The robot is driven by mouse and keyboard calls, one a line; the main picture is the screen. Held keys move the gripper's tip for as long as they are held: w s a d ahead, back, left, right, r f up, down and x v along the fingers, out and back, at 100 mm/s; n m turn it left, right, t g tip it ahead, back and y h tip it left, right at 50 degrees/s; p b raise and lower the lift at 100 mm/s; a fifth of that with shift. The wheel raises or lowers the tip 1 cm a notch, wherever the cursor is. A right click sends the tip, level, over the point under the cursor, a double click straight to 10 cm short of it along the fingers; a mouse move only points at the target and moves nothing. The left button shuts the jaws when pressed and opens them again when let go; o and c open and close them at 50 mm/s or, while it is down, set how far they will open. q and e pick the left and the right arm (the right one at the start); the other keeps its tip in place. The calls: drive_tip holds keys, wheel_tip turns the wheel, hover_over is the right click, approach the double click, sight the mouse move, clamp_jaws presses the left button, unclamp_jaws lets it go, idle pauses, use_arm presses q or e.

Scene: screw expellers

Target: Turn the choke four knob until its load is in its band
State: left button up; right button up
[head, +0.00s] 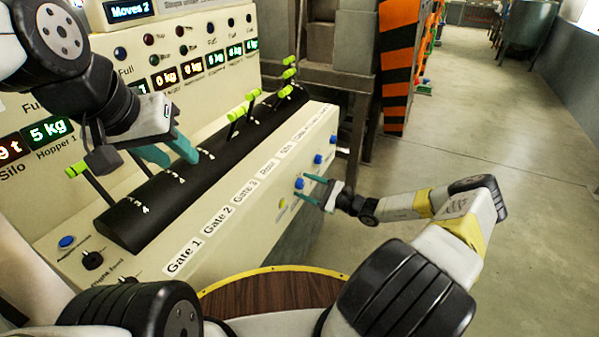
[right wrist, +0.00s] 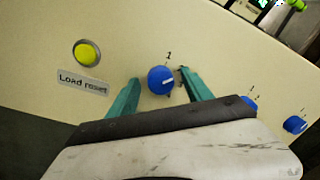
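Several blue knobs with white pointer lines sit in a row on the console's front face. The knob marked 1 (right wrist: 161,80) lies between the teal fingers of my right gripper (right wrist: 160,84), which are spread on either side of it; I cannot tell whether they touch it. In the head view my right gripper (head: 308,188) is at the nearest blue knob. Two further knobs, a second (right wrist: 248,102) and a third (right wrist: 295,124), have labels too small to read, so I cannot tell which is choke four. My left gripper (head: 169,152) is open and empty above the gate levers' black housing.
A yellow button (right wrist: 87,52) labelled Load reset is left of knob 1. Levers with green handles (head: 237,113) rise from the black housing (head: 190,190). Lit kg displays (head: 215,60) line the back panel. A striped orange and black post (head: 398,65) stands behind.

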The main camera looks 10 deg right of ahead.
drive_tip(key=v, duration=0.7)
drive_tip(key=shift+s+d, duration=0.2)
drive_tip(key=shift+d, duration=0.1)
